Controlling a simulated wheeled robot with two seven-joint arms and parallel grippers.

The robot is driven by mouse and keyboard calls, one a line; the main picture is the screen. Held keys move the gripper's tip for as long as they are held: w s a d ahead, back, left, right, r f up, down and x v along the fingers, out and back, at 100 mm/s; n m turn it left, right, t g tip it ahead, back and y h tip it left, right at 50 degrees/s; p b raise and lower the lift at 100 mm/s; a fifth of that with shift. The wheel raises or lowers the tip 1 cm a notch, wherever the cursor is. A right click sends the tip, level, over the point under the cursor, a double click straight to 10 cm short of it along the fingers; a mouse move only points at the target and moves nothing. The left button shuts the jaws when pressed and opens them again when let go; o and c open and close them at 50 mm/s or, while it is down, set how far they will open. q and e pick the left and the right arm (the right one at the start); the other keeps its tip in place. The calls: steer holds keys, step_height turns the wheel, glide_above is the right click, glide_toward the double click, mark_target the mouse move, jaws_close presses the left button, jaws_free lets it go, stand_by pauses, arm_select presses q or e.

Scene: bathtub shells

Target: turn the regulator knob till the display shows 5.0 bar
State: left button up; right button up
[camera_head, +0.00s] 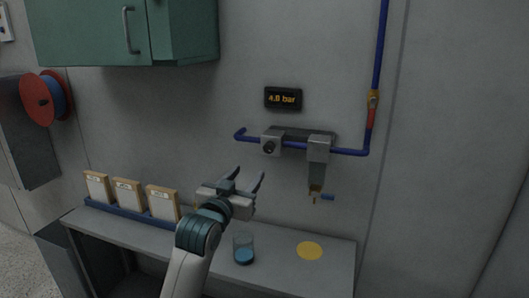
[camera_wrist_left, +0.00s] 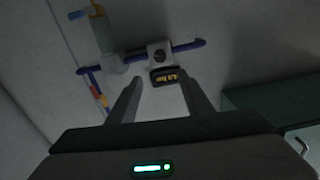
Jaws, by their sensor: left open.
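The regulator (camera_head: 271,144) is a grey block with a dark round knob (camera_head: 269,147) on its front, set in the blue pipe on the wall. The display (camera_head: 283,98) above it reads 4.0 bar in the head view. My left gripper (camera_head: 243,179) is open and empty, below and a little left of the knob, apart from it. In the left wrist view the knob (camera_wrist_left: 159,55) and the display (camera_wrist_left: 164,77) show beyond the fingers, turned round in the picture. The display digits are not clear there. My right gripper is not in view.
A grey filter unit (camera_head: 319,150) with an outlet hangs right of the regulator. A red valve handle (camera_head: 371,117) sits on the vertical pipe.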

mark_target(268, 149)
arm_select(q)
steer(key=shift+w, duration=0.1)
steer(key=p+x, duration=0.5)
steer(key=x, duration=1)
steer(key=shift+p+x, duration=0.4)
steer(key=shift+x, duration=0.7)
steer(key=shift+f, duration=0.1)
steer(key=c, duration=1.1)
